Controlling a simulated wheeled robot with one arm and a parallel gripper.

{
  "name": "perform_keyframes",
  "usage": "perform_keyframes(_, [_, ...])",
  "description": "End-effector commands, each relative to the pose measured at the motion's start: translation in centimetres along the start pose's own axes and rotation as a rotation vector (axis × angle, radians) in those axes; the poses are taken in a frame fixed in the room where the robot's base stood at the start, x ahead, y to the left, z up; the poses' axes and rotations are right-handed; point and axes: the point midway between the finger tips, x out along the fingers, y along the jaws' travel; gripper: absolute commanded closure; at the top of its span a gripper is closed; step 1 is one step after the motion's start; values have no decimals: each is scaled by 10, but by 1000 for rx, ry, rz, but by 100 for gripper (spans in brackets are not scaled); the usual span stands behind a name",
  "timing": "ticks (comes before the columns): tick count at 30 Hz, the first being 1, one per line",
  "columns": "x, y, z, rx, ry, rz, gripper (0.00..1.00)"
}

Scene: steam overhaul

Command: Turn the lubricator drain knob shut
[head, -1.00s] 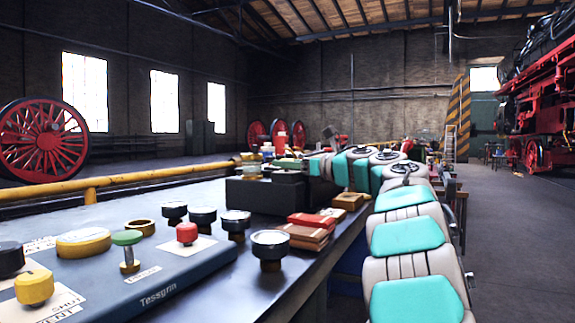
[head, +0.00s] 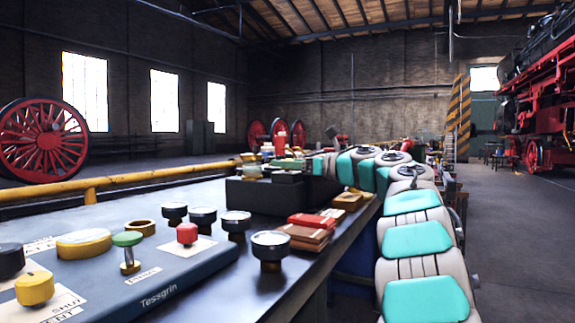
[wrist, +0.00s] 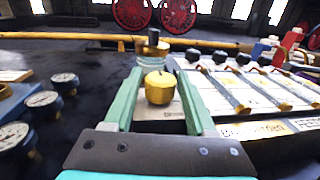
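A round yellow knob (wrist: 160,87) stands on a pale plate in the wrist view, between the two green fingers of my gripper (wrist: 159,73). The fingers are apart, one on each side of the knob, with a visible gap at each side. A dark-topped knob with a brass base (wrist: 153,43) stands just beyond it. I cannot read a label that tells which knob is the lubricator drain. In the head view my arm reaches far along the bench, and its far end is too small to make out clearly.
Several gauges (wrist: 64,82) stand left of my gripper, and a white panel with dark-knobbed levers (wrist: 240,82) lies to its right. A yellow rail (wrist: 90,37) runs behind. Nearer in the head view are a blue Tessgrin panel (head: 180,282) and red-brown books (head: 305,233).

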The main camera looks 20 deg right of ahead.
Motion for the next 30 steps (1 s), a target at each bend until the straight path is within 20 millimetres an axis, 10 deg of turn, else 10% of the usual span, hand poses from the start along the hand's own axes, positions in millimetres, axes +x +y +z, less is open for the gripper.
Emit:
perform_keyframes(14, [-4, 0, -1, 0, 2, 0, 28])
perform_keyframes(30, [-75, -1, -1, 0, 1, -2, 28])
